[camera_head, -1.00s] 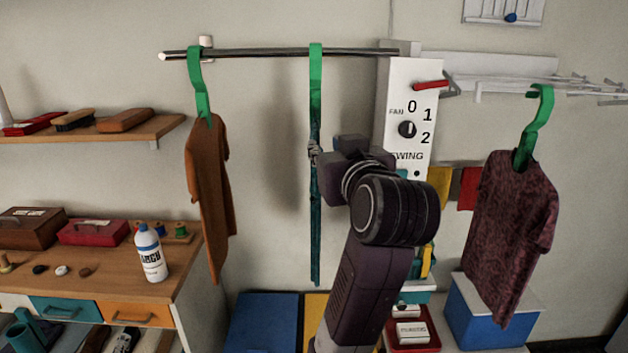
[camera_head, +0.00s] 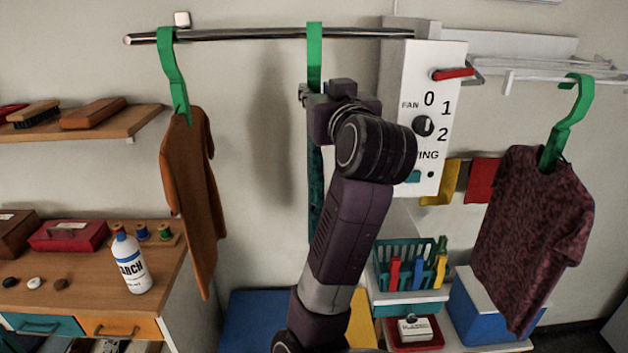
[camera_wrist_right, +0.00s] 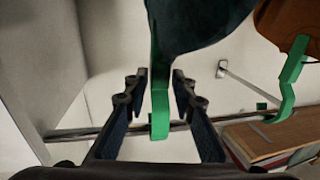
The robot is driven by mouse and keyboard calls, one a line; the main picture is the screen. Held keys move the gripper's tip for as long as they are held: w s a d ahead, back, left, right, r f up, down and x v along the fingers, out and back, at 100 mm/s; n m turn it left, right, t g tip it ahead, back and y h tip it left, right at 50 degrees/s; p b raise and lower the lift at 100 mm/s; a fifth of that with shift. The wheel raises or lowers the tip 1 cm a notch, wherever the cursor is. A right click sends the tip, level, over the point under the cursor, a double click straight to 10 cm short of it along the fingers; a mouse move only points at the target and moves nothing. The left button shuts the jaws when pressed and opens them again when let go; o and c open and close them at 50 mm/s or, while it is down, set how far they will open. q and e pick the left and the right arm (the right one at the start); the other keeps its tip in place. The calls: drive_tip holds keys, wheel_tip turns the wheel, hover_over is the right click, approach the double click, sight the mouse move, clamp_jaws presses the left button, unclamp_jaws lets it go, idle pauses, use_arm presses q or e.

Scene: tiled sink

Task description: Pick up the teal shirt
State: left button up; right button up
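The teal shirt (camera_head: 315,195) hangs nearly edge-on from a green hanger (camera_head: 315,62) on the metal rail, partly hidden behind my right arm. In the right wrist view the shirt (camera_wrist_right: 195,22) fills the top centre, and its green hanger (camera_wrist_right: 159,90) runs down between my fingers. My right gripper (camera_head: 306,94) is at the lower part of the hanger, above most of the shirt. In the wrist view its two fingers (camera_wrist_right: 158,88) stand apart on either side of the hanger, with gaps visible. My left gripper is not in view.
A brown shirt (camera_head: 190,195) hangs at left on the rail (camera_head: 240,35). A maroon shirt (camera_head: 530,225) hangs at right. A white fan panel (camera_head: 437,100) stands right of my gripper. A bottle (camera_head: 130,262) stands on the left counter. A teal basket (camera_head: 400,268) sits below.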

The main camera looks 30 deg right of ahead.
sight(314, 90)
drive_tip(key=x, duration=0.3)
drive_tip(key=shift+f+p, duration=0.1)
drive_tip(key=shift+p, duration=0.25)
drive_tip(key=shift+w+d, duration=0.15)
drive_tip(key=shift+w, duration=0.05)
drive_tip(key=shift+c, duration=0.3)
drive_tip(key=c, duration=0.5)
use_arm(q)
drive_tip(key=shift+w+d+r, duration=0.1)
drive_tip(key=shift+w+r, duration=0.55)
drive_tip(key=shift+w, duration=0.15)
use_arm(e)
clamp_jaws()
